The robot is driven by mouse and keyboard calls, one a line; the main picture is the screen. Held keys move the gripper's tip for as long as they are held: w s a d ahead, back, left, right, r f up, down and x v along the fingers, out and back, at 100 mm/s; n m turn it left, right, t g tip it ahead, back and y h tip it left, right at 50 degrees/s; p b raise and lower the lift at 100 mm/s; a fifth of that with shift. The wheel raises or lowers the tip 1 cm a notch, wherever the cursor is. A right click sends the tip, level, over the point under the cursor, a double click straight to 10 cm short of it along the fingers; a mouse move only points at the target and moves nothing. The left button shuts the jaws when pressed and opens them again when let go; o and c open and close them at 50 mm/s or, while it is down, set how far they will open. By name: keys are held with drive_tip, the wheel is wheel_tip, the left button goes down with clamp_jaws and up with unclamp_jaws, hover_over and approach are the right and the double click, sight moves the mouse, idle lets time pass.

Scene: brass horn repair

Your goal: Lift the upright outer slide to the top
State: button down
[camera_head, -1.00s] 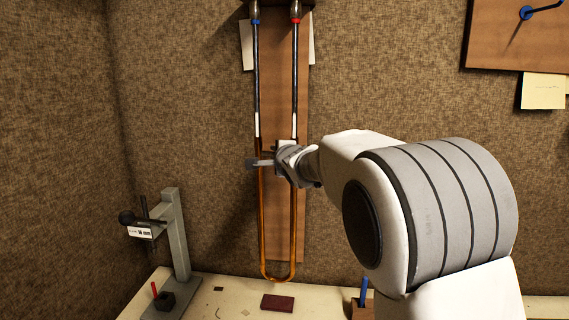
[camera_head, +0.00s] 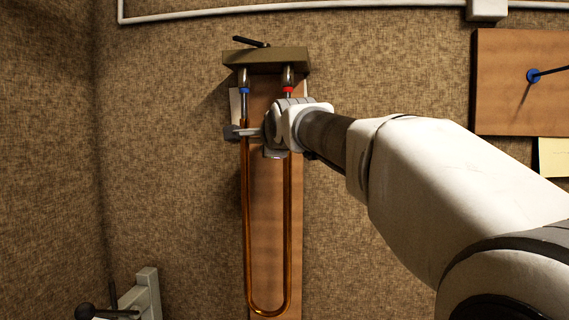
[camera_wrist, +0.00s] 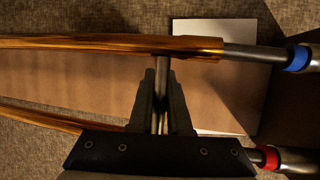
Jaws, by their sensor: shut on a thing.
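The outer slide (camera_head: 248,230) is a long copper-coloured U. It hangs upright with its bend at the bottom, sleeved over two silver inner tubes. Blue (camera_head: 244,90) and red (camera_head: 288,90) bands mark the tops of these tubes. My gripper (camera_head: 246,132) is at the slide's upper part, shut on it. In the wrist view my gripper (camera_wrist: 161,92) pinches a silver cross brace of the slide (camera_wrist: 110,43). A short bare length of inner tube (camera_wrist: 252,54) shows between the slide's end and the blue band. My wrist hides the right tube's upper part.
The tubes hang from a bracket (camera_head: 265,60) with a black lever, on a wooden backboard (camera_head: 271,250). A grey stand (camera_head: 148,293) is at lower left. A wooden panel with a blue peg (camera_head: 520,95) is on the right wall.

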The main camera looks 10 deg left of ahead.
drive_tip(key=shift+r+p, duration=1.1)
drive_tip(key=shift+r, duration=1.6)
drive_tip(key=shift+d+r, duration=0.1)
drive_tip(key=c, duration=0.9)
unclamp_jaws()
drive_tip(key=shift+o, duration=0.2)
drive_tip(key=shift+f, duration=0.2)
drive_tip(key=b+v, duration=0.6)
drive_tip(key=v, duration=1.1)
drive_tip(key=shift+s+r, duration=0.2)
drive_tip(key=shift+s, duration=0.05)
